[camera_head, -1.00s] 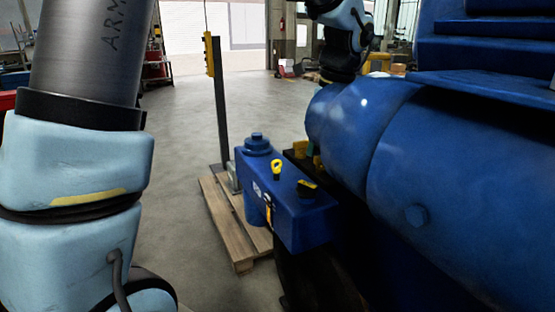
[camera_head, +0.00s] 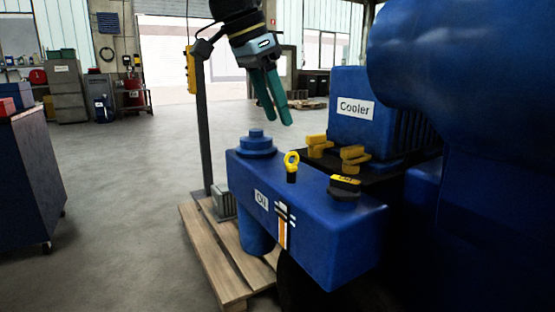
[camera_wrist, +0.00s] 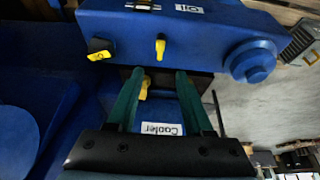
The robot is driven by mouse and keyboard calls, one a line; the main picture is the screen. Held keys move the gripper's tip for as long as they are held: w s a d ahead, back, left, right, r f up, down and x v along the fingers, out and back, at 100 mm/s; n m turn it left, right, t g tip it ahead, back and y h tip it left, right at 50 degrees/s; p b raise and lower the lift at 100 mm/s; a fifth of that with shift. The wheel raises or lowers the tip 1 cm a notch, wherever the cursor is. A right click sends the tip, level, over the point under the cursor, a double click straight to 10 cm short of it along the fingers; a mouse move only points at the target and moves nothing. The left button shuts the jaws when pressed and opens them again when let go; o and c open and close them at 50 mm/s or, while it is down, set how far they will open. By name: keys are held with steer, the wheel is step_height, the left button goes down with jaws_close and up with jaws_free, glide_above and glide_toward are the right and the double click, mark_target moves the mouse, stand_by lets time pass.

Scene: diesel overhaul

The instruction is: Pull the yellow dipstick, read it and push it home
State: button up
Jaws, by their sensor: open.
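The yellow dipstick (camera_head: 291,160) has a ring handle and stands upright in a dark collar on top of the blue oil box (camera_head: 258,196). It also shows in the wrist view (camera_wrist: 160,47), just beyond my fingertips. Its shaft is hidden inside the box. My gripper (camera_head: 278,124) has green fingers and hangs above and behind the box, apart from the dipstick. In the wrist view its fingers (camera_wrist: 158,72) are spread with nothing held between them; a yellow valve handle and the cooler lie beyond.
A yellow-topped oil cap (camera_head: 345,186) sits right of the dipstick, and a round blue cap (camera_head: 257,142) left of it. Yellow valve handles (camera_head: 354,157) and the blue cooler (camera_head: 350,130) stand behind. A pallet (camera_head: 226,262) lies below.

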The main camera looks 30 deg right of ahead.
mark_target(291, 152)
steer(key=x, duration=0.9)
steer(key=shift+d+f, duration=0.15)
steer(key=shift+f, duration=0.2)
jaws_close()
stand_by(0.9)
